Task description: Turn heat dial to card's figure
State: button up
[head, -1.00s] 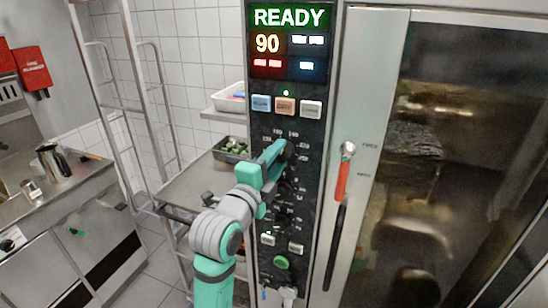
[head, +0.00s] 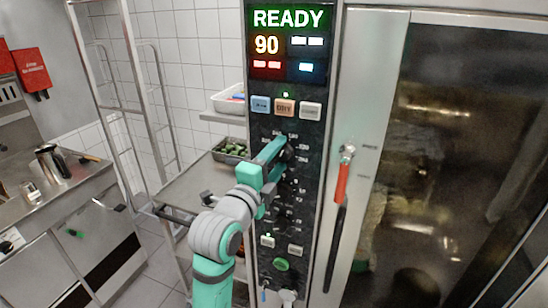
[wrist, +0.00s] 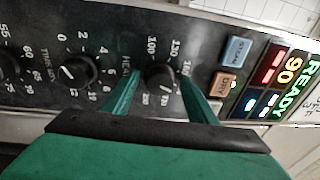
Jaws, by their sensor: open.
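The heat dial (wrist: 161,77) is a black round knob in the wrist view, with printed figures around it such as 100 and 130. My gripper (wrist: 160,75) is open, with one green finger on each side of this dial. I cannot tell whether the fingers touch it. A small pale mark shows on the dial's lower part, but its exact reading is unclear. In the head view my gripper (head: 284,145) reaches the panel's upper dial and hides most of it. The display (head: 287,42) reads READY and 90. I see no card in either view.
A second dial, the time dial (wrist: 75,72), sits beside the heat dial. Blue, orange and white buttons (head: 284,107) lie above the heat dial. The oven door handle (head: 341,185) stands to the right. A trolley with a tray of green vegetables (head: 231,148) is on the left.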

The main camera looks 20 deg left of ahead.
jog(key=shift+s, duration=0.1)
jog(key=s+a, duration=0.1)
jog(key=s, duration=0.9)
jog(key=shift+s+a+f, duration=0.2)
jog(key=shift+s+f, duration=0.15)
jog(key=shift+f, duration=0.1)
jog(key=shift+w, duration=0.1)
jog(key=s+d+f+n+y, duration=0.15)
jog(key=d+f+n, duration=0.3)
jog(key=f, duration=0.55)
jog(key=s+d+f+n+g+y, duration=0.1)
jog(key=s+d+f+n, duration=0.25)
jog(key=f+n, duration=0.4)
jog(key=s+d+f+n+y, duration=0.2)
jog(key=d+f+n, duration=0.2)
jog(key=f, duration=0.8)
jog(key=s+d+f+n, duration=0.1)
jog(key=s+d+f, duration=0.2)
jog(key=s, duration=0.6)
jog(key=s+d+f+n+g+h, duration=0.1)
jog(key=s+d+f, duration=0.1)
jog(key=s, duration=0.7)
jog(key=s+d+f+n+g+h, duration=0.1)
jog(key=s+d+f, duration=0.2)
jog(key=s, duration=0.7)
jog(key=shift+d+f, duration=0.3)
jog(key=shift+f, duration=0.5)
